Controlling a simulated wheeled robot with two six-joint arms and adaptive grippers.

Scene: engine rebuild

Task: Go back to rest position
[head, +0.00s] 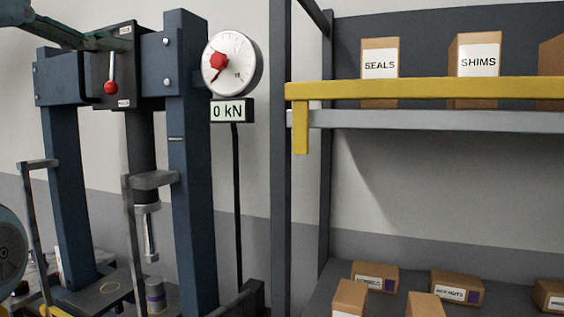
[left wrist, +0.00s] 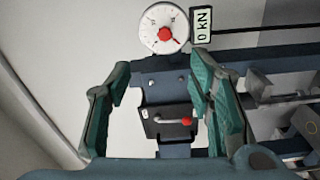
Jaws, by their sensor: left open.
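My left gripper (left wrist: 162,72) is open in the left wrist view, with its two green fingers wide apart and nothing between the tips. Past the fingers is the lever with a red knob (left wrist: 186,121) on a dark valve box (left wrist: 160,125). In the head view part of my left gripper (head: 85,40) reaches in at the top left, in front of the blue press frame (head: 190,150). The lever's red knob (head: 112,86) hangs down on the box (head: 122,60) there, below the gripper. I cannot tell from these views whether they touch. My right gripper is not in view.
A round gauge (head: 240,60) and a display reading 0 kN (head: 232,111) stand right of the press. More boxes (head: 375,277) sit on the lower shelf.

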